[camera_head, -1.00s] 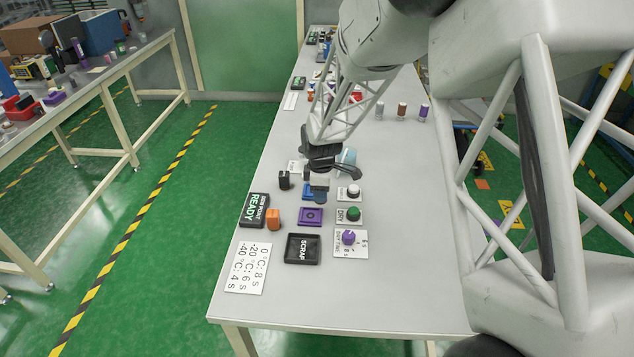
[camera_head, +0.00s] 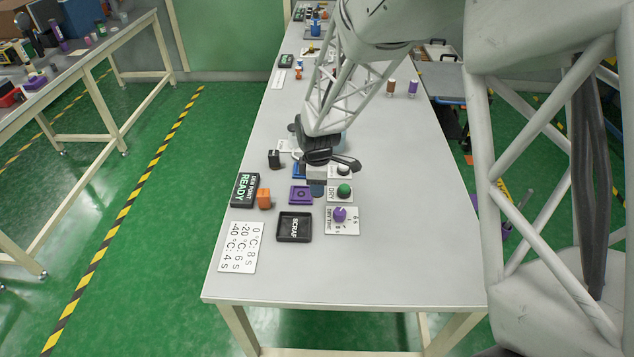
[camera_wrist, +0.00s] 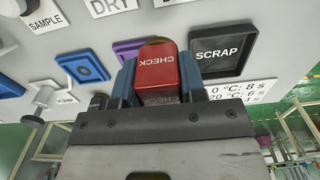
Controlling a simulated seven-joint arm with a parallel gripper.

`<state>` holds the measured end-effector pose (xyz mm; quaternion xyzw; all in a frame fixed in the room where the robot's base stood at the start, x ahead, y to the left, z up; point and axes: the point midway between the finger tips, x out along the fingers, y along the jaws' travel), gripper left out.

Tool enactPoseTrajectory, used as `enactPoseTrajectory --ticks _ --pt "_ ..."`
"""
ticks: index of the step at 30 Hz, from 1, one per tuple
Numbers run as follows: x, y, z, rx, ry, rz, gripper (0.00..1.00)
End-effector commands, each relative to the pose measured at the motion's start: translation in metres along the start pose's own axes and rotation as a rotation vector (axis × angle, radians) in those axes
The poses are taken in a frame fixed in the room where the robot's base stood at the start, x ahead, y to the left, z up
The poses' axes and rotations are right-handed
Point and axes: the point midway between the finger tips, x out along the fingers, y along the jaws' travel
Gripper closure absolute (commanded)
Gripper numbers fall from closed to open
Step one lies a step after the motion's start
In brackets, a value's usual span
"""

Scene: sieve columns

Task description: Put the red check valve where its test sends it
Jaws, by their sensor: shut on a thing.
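My gripper (camera_wrist: 158,80) is shut on the red check valve (camera_wrist: 157,66), which shows the word CHECK, in the wrist view. In the head view my gripper (camera_head: 317,182) is above the table, just right of the purple square pad (camera_head: 293,201); I cannot make out the valve there. The black SCRAP tray (camera_head: 280,238) lies nearer the front edge and looks empty; in the wrist view the tray (camera_wrist: 247,40) is right of the valve. A blue pad (camera_head: 297,171) lies behind the purple one. The DEW POINT display (camera_head: 244,190) reads READY.
Right of the pads are the green DRY button (camera_head: 344,190) and the purple dial (camera_head: 340,214). An orange block (camera_head: 264,198) and a black block (camera_head: 274,159) stand at left. A time card (camera_head: 237,248) lies in front. The table's front strip is clear.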

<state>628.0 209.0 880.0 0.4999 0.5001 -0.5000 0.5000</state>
Motion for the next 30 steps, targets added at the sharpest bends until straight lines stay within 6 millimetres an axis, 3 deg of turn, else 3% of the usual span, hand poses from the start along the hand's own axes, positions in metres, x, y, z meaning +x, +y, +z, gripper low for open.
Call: enactPoseTrajectory --ticks 17,23,30 --pt "-0.001 0.006 -0.001 0.000 0.000 0.000 0.92" --pt "-0.005 0.029 -0.005 0.001 0.000 0.001 0.92" --pt "-0.013 0.075 -0.011 0.001 0.000 0.000 0.92"
